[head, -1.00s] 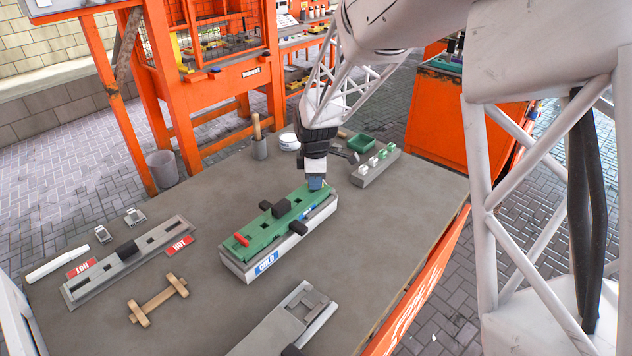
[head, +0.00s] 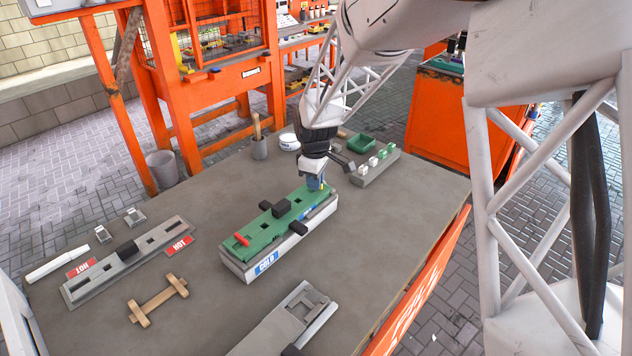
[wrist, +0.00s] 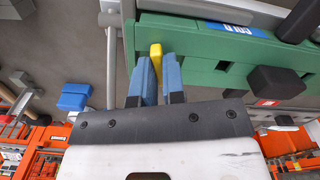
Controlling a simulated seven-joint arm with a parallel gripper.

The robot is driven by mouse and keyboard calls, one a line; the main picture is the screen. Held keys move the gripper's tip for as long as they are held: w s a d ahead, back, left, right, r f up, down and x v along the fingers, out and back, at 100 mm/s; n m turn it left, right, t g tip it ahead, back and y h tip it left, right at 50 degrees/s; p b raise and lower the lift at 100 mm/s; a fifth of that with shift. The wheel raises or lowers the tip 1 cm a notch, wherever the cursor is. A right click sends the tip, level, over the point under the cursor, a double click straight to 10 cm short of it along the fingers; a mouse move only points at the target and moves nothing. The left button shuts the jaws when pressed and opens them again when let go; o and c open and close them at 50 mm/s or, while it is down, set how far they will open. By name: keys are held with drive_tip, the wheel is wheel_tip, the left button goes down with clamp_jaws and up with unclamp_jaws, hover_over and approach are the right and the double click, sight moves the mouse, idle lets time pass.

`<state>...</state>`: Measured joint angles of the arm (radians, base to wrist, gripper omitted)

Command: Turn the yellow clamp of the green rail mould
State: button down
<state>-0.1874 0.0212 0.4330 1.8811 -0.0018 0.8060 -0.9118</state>
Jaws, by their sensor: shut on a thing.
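The green rail mould (head: 265,229) lies on a grey block with a blue COLD label (head: 267,263) in the middle of the table. A red clamp (head: 242,239) sits at its near left end and a black block (head: 281,208) at its middle. My gripper (head: 316,183) is at the mould's far right end, pointing down. In the wrist view the yellow clamp (wrist: 155,52) stands between the blue fingers of my gripper (wrist: 159,72), beside the green mould (wrist: 200,45). The fingers are shut on it and hide part of it. In the head view the yellow clamp is mostly hidden.
A grey HOT mould base (head: 130,258) and a wooden piece (head: 158,299) lie to the left. A grey fixture (head: 290,322) lies at the front. A rack with pale pegs (head: 375,168) and a green tray (head: 361,143) stand behind my gripper. Bare table surrounds the mould.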

drive_tip(key=shift+m, duration=1.9)
drive_tip(key=c, duration=1.1)
unclamp_jaws()
drive_tip(key=shift+o, duration=0.2)
drive_tip(key=shift+r, duration=0.15)
drive_tip(key=shift+r, duration=3.35)
